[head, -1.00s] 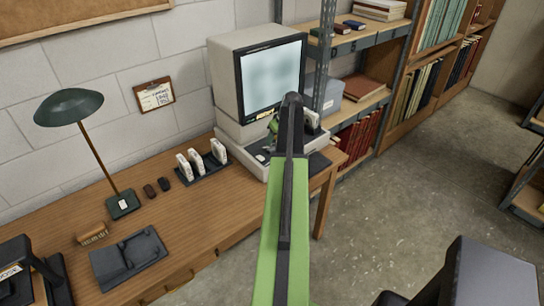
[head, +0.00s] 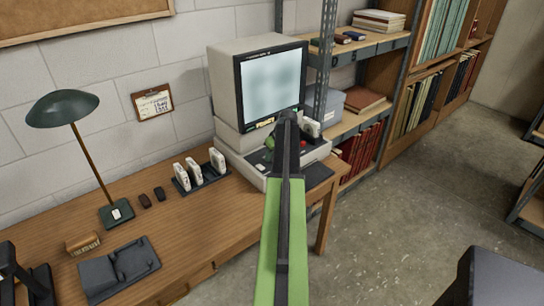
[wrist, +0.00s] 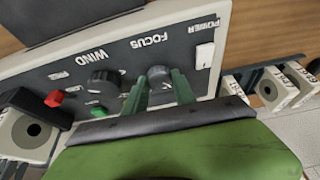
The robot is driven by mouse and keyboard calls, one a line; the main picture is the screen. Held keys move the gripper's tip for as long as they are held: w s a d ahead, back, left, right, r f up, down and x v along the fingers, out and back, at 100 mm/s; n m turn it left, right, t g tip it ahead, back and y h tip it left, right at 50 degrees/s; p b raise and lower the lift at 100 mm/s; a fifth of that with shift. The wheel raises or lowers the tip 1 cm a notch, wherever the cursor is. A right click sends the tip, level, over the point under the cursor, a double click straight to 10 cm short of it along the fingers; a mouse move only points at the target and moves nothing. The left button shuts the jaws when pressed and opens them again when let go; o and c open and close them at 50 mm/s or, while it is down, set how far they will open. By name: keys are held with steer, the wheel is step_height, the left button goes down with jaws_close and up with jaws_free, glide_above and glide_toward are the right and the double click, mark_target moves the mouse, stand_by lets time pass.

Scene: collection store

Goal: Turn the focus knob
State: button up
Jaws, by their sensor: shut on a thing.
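The microfilm reader (head: 228,85) stands at the desk's right end with its screen lit pale. Its dark control panel shows upside down in the wrist view, with the words FOCUS, WIND and POWER. The grey focus knob (wrist: 158,74) sits by the word FOCUS. My gripper (wrist: 159,84) has its two green fingers on either side of this knob, shut on it. In the head view my arm hides most of the panel, and only part of my green gripper (head: 269,145) shows. The knob's turn angle cannot be read.
Beside the focus knob are the larger dark wind knob (wrist: 103,84), a green button (wrist: 96,113), a red button (wrist: 54,99) and a white power switch (wrist: 205,56). A rack of white film boxes (head: 195,171) stands left of the reader. Metal shelving (head: 324,75) is close on the right.

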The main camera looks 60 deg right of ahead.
steer(key=shift+a+m, duration=0.1)
steer(key=shift+m, duration=0.2)
jaws_close()
steer(key=m+g+h, duration=0.1)
steer(key=m, duration=0.2)
steer(key=shift+a+m, duration=0.15)
steer(key=shift+m, duration=0.15)
steer(key=m, duration=0.1)
steer(key=m+g+h, duration=0.1)
steer(key=m, duration=0.3)
steer(key=shift+w+g+h, duration=0.25)
steer(key=shift+g+h, duration=0.05)
steer(key=shift+g, duration=0.1)
steer(key=m, duration=0.2)
steer(key=m+g, duration=0.1)
steer(key=m, duration=0.1)
steer(key=m+g, duration=0.1)
steer(key=shift+w+m, duration=0.25)
steer(key=shift+m, duration=0.15)
steer(key=m, duration=0.2)
steer(key=m+g, duration=0.1)
steer(key=m, duration=0.1)
steer(key=shift+w+g, duration=0.1)
steer(key=shift+g, duration=0.2)
steer(key=shift+m, duration=0.4)
steer(key=o, duration=1.1)
jaws_free()
steer(key=shift+o, duration=0.2)
